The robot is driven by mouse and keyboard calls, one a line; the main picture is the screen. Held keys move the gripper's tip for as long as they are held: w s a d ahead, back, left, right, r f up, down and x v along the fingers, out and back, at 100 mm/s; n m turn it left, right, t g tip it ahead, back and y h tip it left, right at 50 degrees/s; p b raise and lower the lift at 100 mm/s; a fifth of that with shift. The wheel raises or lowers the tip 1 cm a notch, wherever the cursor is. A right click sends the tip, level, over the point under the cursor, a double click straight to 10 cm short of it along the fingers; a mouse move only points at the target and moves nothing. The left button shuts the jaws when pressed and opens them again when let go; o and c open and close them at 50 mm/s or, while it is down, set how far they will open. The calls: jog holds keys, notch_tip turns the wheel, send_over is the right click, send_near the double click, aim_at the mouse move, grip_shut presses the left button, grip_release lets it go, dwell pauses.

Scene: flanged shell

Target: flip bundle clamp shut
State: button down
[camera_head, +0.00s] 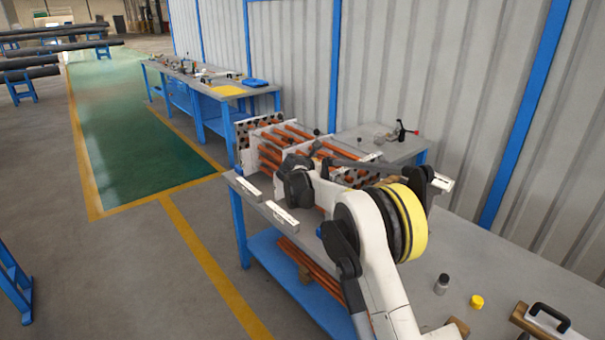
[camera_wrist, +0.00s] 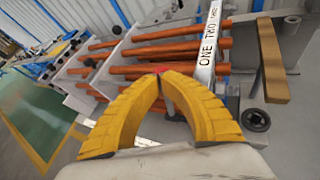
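The tube bundle (camera_head: 270,148) lies on the bench, with orange tubes running between pale plates; it also shows in the wrist view (camera_wrist: 150,50). A pale bar marked "ONE TWO" (camera_wrist: 207,48) crosses the tubes at the right of the wrist view. I cannot tell which part is the bundle clamp. My gripper (camera_wrist: 161,73) has yellow fingers arched together, tips meeting or nearly so over the tubes. A small red patch (camera_wrist: 160,69) shows at the tips; I cannot tell whether it is held. My arm hides part of the bundle in the head view.
Two labelled pale bars, one here (camera_head: 282,215), lie along the left edge. A wooden strip (camera_wrist: 271,60) lies right of the bar.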

jog(key=shift+w+d+f, duration=0.2)
jog(key=shift+w+d, duration=0.3)
jog(key=shift+d, duration=0.1)
jog(key=shift+w+d, duration=0.1)
dwell(0.4)
jog(key=shift+s+r, duration=0.15)
jog(key=shift+s, duration=0.05)
jog(key=d+r+p+v, duration=0.1)
jog(key=r+p+v, duration=0.1)
jog(key=v, duration=1.1)
jog(key=shift+p, duration=0.6)
jog(key=shift+w+a+r, duration=0.1)
jog(key=shift+a, duration=0.05)
